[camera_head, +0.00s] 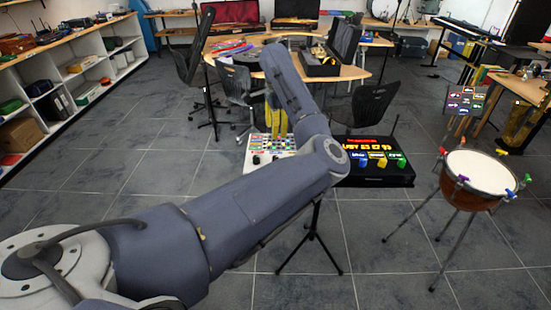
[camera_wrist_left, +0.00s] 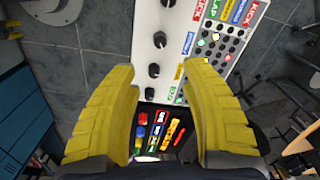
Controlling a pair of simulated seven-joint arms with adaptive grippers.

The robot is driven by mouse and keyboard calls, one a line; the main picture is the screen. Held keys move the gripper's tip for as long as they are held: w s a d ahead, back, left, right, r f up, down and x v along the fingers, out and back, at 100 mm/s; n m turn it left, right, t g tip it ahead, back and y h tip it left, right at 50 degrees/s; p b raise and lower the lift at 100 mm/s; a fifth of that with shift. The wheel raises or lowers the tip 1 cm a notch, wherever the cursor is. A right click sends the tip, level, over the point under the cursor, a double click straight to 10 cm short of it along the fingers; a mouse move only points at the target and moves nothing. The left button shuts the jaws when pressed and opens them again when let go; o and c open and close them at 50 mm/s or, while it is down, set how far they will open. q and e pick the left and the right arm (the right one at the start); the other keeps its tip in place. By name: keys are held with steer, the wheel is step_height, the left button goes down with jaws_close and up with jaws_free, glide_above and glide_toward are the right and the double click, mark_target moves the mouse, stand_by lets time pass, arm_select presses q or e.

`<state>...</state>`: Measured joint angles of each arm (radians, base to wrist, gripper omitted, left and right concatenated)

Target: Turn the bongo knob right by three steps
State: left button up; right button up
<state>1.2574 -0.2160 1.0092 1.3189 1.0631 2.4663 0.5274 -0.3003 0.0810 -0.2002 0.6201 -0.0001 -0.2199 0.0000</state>
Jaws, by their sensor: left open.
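A white drum machine panel (camera_head: 248,166) stands on a black stand in front of me, partly hidden by my left arm. In the left wrist view the panel (camera_wrist_left: 143,25) shows several black knobs in a row, with coloured labels and pads to the right. I cannot tell which knob is the bongo one; most small labels are unreadable. My left gripper (camera_wrist_left: 157,68) has yellow fingers, open and pointing at the panel. One black knob (camera_wrist_left: 154,70) appears between the fingertips; contact is unclear. In the head view the left gripper (camera_head: 273,120) shows above the panel's far part. My right gripper is not in view.
A black box with a lit display and coloured buttons (camera_head: 377,163) adjoins the panel on the right. A drum on legs (camera_head: 482,172) stands further right. Black chairs (camera_head: 236,84) and a wooden table (camera_head: 222,44) are behind. White shelves (camera_head: 78,85) line the left.

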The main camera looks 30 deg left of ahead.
mark_target(276, 157)
arm_select(q)
step_height(276, 157, down, 14)
steer(key=shift+w+a+r, duration=0.1)
steer(key=shift+w+a, duration=0.05)
stand_by(0.4)
steer(key=shift+c, duration=0.6)
jaws_close()
